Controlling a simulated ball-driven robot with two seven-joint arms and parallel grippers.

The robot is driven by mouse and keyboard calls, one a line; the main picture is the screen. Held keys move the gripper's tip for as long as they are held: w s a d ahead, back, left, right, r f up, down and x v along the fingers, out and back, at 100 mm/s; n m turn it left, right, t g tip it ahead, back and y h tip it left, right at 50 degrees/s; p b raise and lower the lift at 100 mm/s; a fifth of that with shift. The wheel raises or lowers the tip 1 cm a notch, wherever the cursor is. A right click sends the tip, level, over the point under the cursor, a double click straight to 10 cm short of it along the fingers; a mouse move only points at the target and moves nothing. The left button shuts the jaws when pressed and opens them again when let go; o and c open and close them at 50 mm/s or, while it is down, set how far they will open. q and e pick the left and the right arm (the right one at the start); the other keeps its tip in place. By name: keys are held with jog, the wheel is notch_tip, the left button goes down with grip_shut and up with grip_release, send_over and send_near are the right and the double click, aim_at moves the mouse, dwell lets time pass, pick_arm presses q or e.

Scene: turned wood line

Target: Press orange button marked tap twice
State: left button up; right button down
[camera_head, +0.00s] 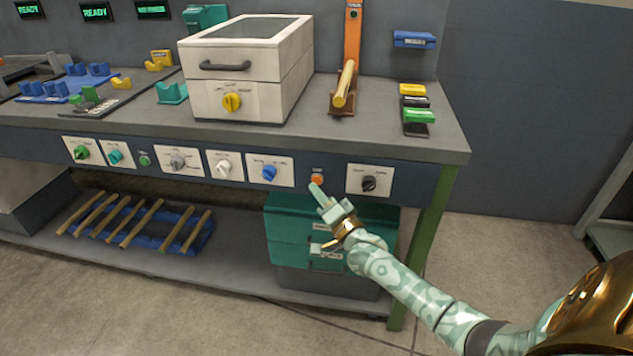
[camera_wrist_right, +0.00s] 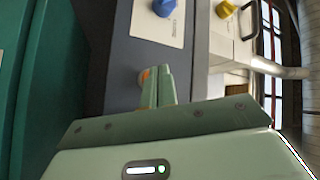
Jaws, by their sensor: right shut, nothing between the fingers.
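The orange button (camera_head: 317,180) sits on a small plate on the front panel of the workbench, between the blue knob and the black knob. Its label is too small to read. My right gripper (camera_head: 316,188) is shut and empty, with its fingertips at the button's lower edge in the head view. In the right wrist view the shut fingers (camera_wrist_right: 158,85) cover most of the button, and an orange sliver (camera_wrist_right: 146,74) shows beside them. I cannot tell whether the fingertips touch it. My left gripper is not in view.
A blue knob (camera_head: 269,173) is left of the button and a black knob (camera_head: 369,183) is right of it. A teal cabinet (camera_head: 285,232) stands below the panel. A white lidded box (camera_head: 250,97) stands on the bench (camera_head: 370,135).

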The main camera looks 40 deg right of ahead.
jog(key=shift+w+d, duration=0.25)
jog(key=shift+d, duration=0.05)
jog(key=shift+w+d, duration=0.25)
jog(key=shift+d, duration=0.05)
dwell(0.7)
dwell(0.4)
jog(key=shift+s+a+p, duration=0.35)
jog(key=shift+s+a, duration=0.2)
jog(key=shift+a, duration=0.05)
